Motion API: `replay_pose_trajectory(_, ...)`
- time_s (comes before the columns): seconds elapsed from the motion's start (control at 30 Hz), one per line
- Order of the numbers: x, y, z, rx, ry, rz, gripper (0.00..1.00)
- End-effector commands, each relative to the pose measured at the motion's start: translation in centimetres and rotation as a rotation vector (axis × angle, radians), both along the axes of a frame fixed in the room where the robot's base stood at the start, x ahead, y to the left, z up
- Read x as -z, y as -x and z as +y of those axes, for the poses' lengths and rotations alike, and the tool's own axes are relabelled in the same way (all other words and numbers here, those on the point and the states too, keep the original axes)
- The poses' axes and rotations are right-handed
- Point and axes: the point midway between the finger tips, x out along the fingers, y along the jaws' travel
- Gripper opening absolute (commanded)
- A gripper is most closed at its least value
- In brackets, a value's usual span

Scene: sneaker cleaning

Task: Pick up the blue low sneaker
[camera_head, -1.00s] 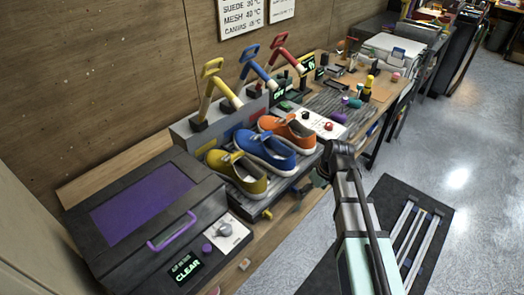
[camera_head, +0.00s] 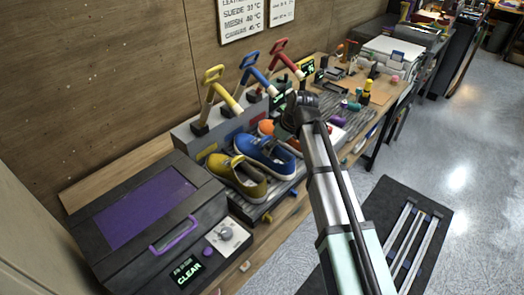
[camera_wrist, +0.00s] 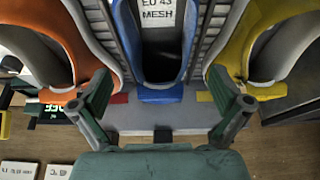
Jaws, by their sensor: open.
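The blue low sneaker (camera_head: 262,158) sits on a dark ribbed rack between a yellow sneaker (camera_head: 238,178) and an orange sneaker (camera_head: 268,128). In the wrist view the blue sneaker (camera_wrist: 160,60) is at the top centre, with a label reading "EU 43 MESH" inside. My gripper (camera_wrist: 162,90) is open, with one finger on each side of the blue sneaker's near end. I cannot tell whether the fingers touch it. In the head view my gripper is over the far part of the blue sneaker and partly hides the orange one.
The orange sneaker (camera_wrist: 50,45) and yellow sneaker (camera_wrist: 260,45) stand close beside my fingers. Yellow, blue and red levers (camera_head: 257,72) rise behind the rack. A dark box with a purple window (camera_head: 145,210) stands at the left. Small tools and bottles lie farther along the bench.

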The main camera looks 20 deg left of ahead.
Motion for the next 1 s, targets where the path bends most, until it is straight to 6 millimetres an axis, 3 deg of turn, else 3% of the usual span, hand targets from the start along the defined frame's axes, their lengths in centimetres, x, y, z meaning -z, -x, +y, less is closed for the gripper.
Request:
replay_pose_trajectory(0.1, -0.3, -1.0, 2.3, -0.001, 0.001, 0.0, 1.0)
replay_pose_trajectory(0.23, -0.2, -1.4, 3.7, 0.0, 0.001, 0.0, 1.0)
replay_pose_trajectory(0.57, 0.7, -1.6, 4.6, 0.001, 0.001, 0.001, 1.0)
replay_pose_trajectory(1.0, 4.6, -2.2, 6.1, 0.001, 0.0, 0.0, 1.0)
